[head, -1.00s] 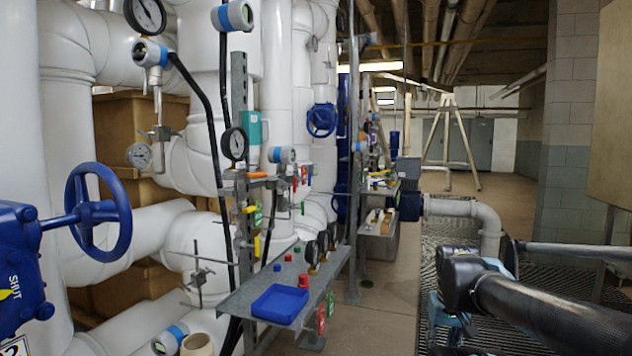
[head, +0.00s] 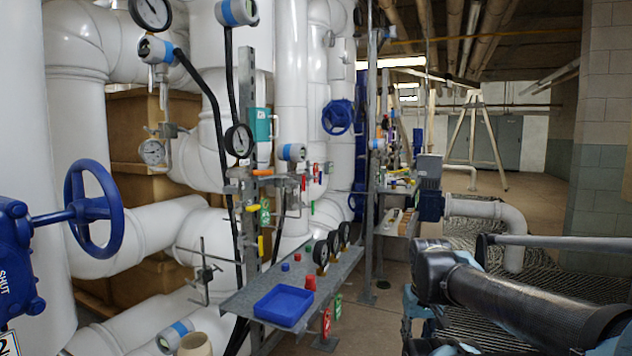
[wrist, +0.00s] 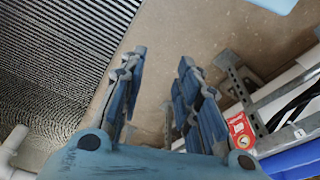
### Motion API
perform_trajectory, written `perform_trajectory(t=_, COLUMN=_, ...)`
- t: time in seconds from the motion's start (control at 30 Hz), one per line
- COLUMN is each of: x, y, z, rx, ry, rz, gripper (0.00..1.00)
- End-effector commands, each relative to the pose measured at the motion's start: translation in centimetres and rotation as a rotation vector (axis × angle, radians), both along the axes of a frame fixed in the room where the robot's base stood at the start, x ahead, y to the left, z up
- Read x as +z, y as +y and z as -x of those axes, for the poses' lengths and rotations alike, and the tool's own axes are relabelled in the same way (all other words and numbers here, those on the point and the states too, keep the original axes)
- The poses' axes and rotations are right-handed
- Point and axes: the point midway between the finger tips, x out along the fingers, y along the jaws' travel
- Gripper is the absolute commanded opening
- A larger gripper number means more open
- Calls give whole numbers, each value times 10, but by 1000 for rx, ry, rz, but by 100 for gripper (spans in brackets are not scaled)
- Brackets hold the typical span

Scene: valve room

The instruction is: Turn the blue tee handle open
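My gripper (wrist: 162,58) is open and empty in the wrist view, its two blue fingers apart above bare floor. I cannot single out a blue tee handle with certainty. Small coloured valve handles, red, green and yellow (head: 261,245), sit on the upright rack in the head view. A large blue handwheel (head: 94,208) is at the left, and another blue handwheel (head: 338,117) is on the white pipes farther back. My gripper is apart from all of these. In the head view my arm is at the lower right and the fingers are not clear.
A grey metal shelf (head: 245,292) holds a blue tray (head: 283,305), red and blue small parts and several gauges. A red tag (wrist: 240,130) hangs near the shelf in the wrist view. Grating and a white pipe (head: 480,210) lie to the right. Floor beside the shelf is open.

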Motion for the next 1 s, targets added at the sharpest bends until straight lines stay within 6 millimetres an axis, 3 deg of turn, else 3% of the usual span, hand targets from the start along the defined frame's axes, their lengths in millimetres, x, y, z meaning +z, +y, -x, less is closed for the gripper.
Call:
perform_trajectory(t=0.33, x=7, y=3, z=7, rx=-15, ry=-11, rz=-14, gripper=30)
perform_trajectory(t=0.47, x=20, y=15, z=-7, rx=-88, ry=-5, rz=-86, gripper=30)
perform_trajectory(t=0.67, x=60, y=50, z=-49, rx=-312, ry=29, rz=-301, gripper=30)
perform_trajectory(t=1.0, x=137, y=104, z=-142, rx=-712, ry=178, rz=-697, gripper=30)
